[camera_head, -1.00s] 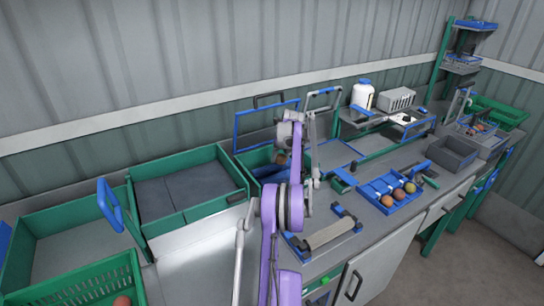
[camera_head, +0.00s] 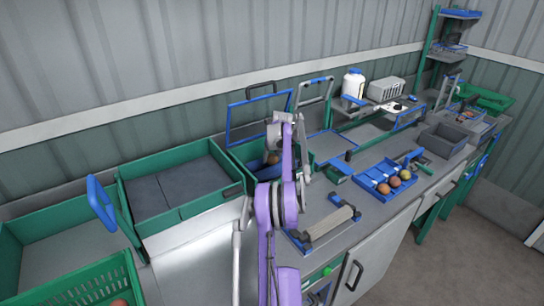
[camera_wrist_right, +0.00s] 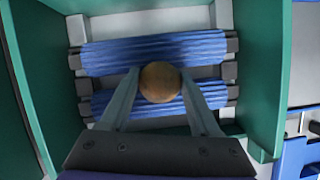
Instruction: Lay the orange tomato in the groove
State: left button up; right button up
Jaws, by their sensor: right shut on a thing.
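The orange tomato (camera_wrist_right: 160,82) is round and orange-brown. My right gripper (camera_wrist_right: 160,90) is shut on it, one finger on each side. In the head view the tomato (camera_head: 272,158) shows beside my purple right arm, in the green-walled bin. Below the tomato lie two ribbed blue rollers (camera_wrist_right: 150,54), side by side with a narrow groove (camera_wrist_right: 118,80) between them. The tomato covers part of this groove. I cannot tell whether it touches the rollers. My left gripper is not in view.
Green bin walls (camera_wrist_right: 265,70) stand close on both sides of the gripper. A blue tray (camera_head: 372,185) with several tomatoes sits on the bench to the right. A green crate (camera_head: 75,290) is at lower left.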

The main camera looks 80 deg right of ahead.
jog(key=shift+r, duration=0.2)
jog(key=shift+w, duration=0.25)
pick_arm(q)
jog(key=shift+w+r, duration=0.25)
pick_arm(e)
jog(key=shift+s, duration=0.15)
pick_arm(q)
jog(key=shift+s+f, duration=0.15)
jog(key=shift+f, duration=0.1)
pick_arm(e)
jog(key=shift+f, duration=0.55)
jog(key=o, duration=1)
jog(key=c, duration=0.3)
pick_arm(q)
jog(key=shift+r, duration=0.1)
pick_arm(e)
jog(key=shift+r, duration=0.15)
jog(key=shift+c, duration=0.2)
